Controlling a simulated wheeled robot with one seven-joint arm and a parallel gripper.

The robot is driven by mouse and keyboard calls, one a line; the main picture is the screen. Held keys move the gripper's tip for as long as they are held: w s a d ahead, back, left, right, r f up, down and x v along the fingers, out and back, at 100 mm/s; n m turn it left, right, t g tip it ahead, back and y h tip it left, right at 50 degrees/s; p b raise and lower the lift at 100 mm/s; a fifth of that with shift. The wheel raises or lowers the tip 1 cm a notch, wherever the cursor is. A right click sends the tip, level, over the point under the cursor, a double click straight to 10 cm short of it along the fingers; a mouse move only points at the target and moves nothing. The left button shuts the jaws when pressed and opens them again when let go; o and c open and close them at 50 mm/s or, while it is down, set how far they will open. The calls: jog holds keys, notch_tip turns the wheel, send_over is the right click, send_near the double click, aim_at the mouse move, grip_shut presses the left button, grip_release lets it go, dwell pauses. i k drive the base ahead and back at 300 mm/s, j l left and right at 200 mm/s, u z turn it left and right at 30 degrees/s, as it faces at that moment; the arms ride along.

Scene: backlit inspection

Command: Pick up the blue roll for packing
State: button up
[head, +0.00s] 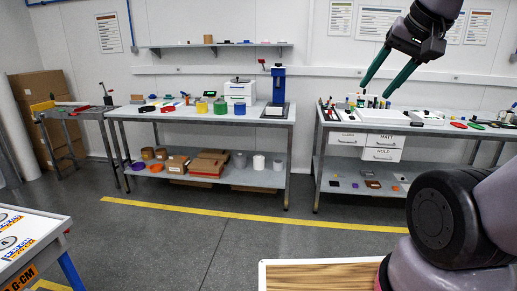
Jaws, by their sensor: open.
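A small blue roll (239,108) stands on the top of the middle workbench (150,116), at the right end of a row with a yellow roll (201,108) and a green roll (220,107). My gripper (375,90) hangs in the upper right of the head view, pointing down and left. Its two long fingers with green edges are spread apart, with nothing between them. In the picture it lies well to the right of the blue roll, in front of the right workbench. The blue roll is small and far off, and its details are hard to see.
A blue upright device (278,86) and a white machine (240,90) stand near the rolls. The right workbench (327,166) carries many small items. Cardboard boxes (42,98) are stacked at left. Grey floor (200,235) with a yellow line lies open before the benches.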

aim_at(240, 109)
jog(key=i, duration=2.1)
jog(key=i+l+u, duration=0.2)
jog(key=i+u, duration=0.3)
jog(key=i, duration=0.15)
jog(key=i+l+u, duration=0.45)
jog(key=i, duration=0.2)
jog(key=i+l+u, duration=0.5)
jog(key=i+l, duration=0.05)
jog(key=l, duration=0.05)
